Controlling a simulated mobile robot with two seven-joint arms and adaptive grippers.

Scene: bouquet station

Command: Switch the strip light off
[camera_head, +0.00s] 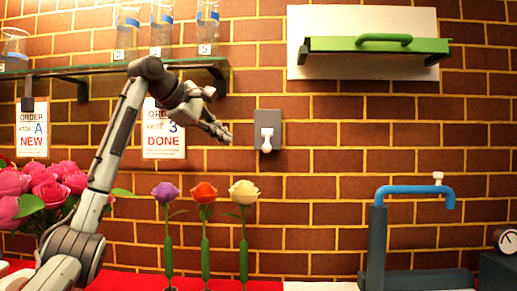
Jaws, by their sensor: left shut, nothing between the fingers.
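A dark grey wall switch plate (267,118) with a white lever (266,140) is on the brick wall near the middle of the view. The lever points downward. My left gripper (226,137) is shut and empty, a little to the left of the switch at about the lever's height. In the picture there is a gap between its fingertips and the plate. I cannot tell the strip light itself apart in this view. My right gripper is not in view.
A glass shelf (95,70) with numbered vases stands above my left arm. Purple, orange and cream flowers (243,192) stand below the gripper. A green shelf with a handle (375,45) is at the upper right. A blue tap (415,190) is lower right.

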